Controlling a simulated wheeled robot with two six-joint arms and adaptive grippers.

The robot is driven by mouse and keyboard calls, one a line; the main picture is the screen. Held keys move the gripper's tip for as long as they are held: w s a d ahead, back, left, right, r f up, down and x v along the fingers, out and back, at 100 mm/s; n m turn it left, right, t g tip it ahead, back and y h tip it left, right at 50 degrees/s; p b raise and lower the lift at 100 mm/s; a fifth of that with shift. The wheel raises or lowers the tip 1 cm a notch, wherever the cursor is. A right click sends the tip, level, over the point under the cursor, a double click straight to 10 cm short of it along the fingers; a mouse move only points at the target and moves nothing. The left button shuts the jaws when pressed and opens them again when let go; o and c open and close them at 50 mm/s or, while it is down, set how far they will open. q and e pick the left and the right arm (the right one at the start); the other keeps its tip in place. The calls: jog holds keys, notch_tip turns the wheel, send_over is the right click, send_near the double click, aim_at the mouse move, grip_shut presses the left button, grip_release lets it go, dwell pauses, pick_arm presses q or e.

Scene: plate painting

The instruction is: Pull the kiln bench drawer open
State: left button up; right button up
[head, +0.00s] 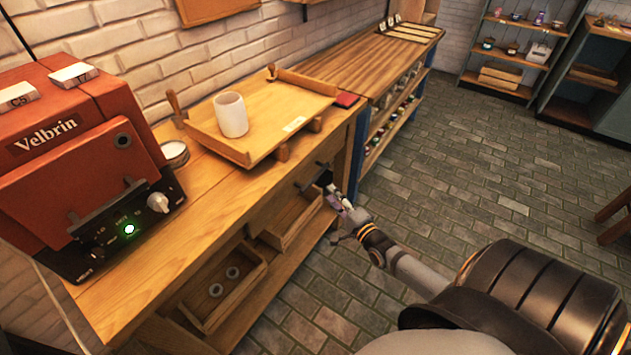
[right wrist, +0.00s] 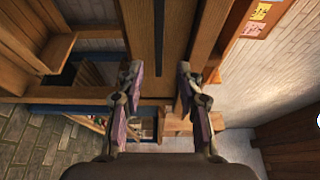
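The kiln bench (head: 228,200) is a wooden bench running along the brick wall. A dark bar handle (head: 311,178) sits on its front, just below the top, near the right end. The drawer front around it looks flush with the bench, though my gripper partly covers it. My right gripper (head: 336,196) is at this handle. In the right wrist view, the fingers of my right gripper (right wrist: 163,98) are spread apart, with the dark handle bar (right wrist: 159,40) lined up between them. I cannot tell whether they touch it. My left gripper is not in view.
A red kiln (head: 70,150) stands on the bench at left. A wooden tray (head: 215,140) with a white cup (head: 231,114) lies on top. Wooden boxes (head: 240,290) sit on the lower shelf. The tiled floor (head: 450,190) in front is clear.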

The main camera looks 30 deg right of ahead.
aim_at(316, 176)
jog(key=w+b, duration=0.2)
jog(key=w, duration=0.3)
jog(key=w+b, duration=0.2)
jog(key=w, duration=0.2)
jog(key=shift+w+f, duration=0.2)
jog(key=shift+w, duration=0.2)
jog(key=shift+w+r, duration=0.1)
jog(key=shift+w, duration=0.2)
grip_shut()
